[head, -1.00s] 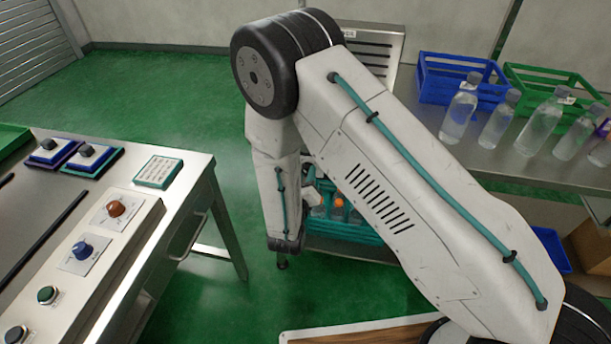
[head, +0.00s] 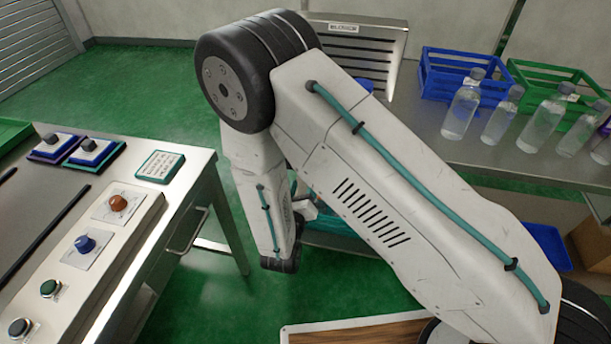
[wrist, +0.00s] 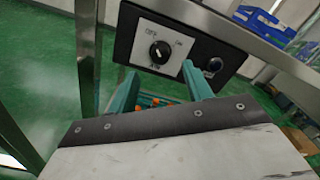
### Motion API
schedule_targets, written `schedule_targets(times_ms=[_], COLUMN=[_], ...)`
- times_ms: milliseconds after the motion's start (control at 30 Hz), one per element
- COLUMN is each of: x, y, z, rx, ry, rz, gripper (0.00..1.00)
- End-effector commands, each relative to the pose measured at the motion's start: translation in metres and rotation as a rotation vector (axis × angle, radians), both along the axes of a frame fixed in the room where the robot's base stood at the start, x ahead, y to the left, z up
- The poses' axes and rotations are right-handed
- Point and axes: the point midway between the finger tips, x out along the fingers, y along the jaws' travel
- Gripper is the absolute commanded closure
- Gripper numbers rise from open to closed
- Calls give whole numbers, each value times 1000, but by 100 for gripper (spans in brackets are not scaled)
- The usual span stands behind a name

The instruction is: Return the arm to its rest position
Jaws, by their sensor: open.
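My arm reaches across the middle of the head view, bent at the dark elbow joint, with its forearm pointing down towards the green floor. My gripper (wrist: 160,77) shows in the wrist view as two teal fingers, apart, with nothing held between them.
A panel table with knobs (head: 185,178) stands at left. At right, a steel bench (head: 430,140) holds several bottles, a blue crate (head: 432,82) and a green crate (head: 533,74). A teal crate (head: 335,226) is partly hidden behind my arm. Orange-topped items show low between the fingers.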

Motion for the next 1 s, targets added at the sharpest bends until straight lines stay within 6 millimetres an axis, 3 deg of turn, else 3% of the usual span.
schedule_targets(times_ms=[200, 767, 867, 1000], x=[-18, -19, -24, -43], y=[6, 6, -8, -42], z=[0, -1, -4, 0], rx=[-1, 18, 53, 113], ry=[0, -2, 3, -4], rz=[1, -1, -67, -240], gripper=[50, 50, 50, 50])
